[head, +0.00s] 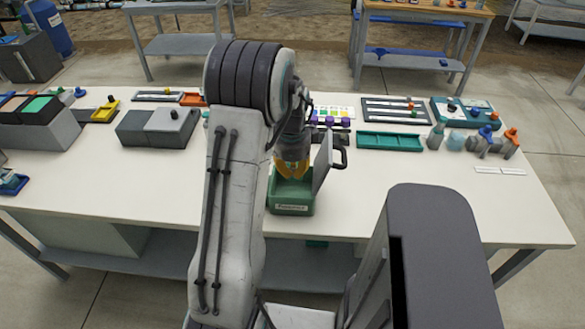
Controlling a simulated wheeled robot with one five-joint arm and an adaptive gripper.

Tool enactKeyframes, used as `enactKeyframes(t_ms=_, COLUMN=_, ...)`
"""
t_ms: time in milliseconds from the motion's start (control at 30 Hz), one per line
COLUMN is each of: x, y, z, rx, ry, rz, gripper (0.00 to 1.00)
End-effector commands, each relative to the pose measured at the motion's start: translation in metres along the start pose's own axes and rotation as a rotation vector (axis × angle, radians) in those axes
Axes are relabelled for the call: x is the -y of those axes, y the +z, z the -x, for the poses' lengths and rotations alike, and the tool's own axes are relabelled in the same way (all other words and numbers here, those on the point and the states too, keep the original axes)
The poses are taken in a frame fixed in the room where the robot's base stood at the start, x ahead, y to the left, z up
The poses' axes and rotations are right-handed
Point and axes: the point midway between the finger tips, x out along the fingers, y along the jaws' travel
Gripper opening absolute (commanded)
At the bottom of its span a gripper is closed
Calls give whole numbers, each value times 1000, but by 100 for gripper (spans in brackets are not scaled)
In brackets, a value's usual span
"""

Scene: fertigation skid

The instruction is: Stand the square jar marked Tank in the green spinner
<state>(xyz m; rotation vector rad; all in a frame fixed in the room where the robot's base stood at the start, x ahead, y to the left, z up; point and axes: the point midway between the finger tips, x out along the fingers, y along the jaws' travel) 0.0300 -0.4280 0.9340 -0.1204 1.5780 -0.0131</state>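A green box (291,208) with a small label on its front stands at the middle of the white bench's front half. It looks like the spinner, but its label is too small to read. A grey panel with a black handle (322,165) stands upright at its right side, like an open lid. My gripper (292,170), with yellow-orange fingers, points down at the top of the green box. The fingers are small and partly merge with the box, so I cannot tell whether they hold anything. I cannot make out a square jar marked Tank.
Several small bottles with coloured tops (485,140) stand at the right of the white bench (420,195). A green tray (390,141) and a dark rack (395,110) lie behind. Grey boxes (158,125) stand at left. The bench front on both sides of the green box is clear.

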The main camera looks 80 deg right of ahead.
Motion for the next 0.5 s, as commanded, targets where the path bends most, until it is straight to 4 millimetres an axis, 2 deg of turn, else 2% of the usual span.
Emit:
enactKeyframes(t_ms=33, x=-1, y=0, z=-8, rx=0, ry=1, rz=1, gripper=0)
enactKeyframes(t_ms=500, x=-4, y=1, z=-48, rx=0, ry=1, rz=2, gripper=0)
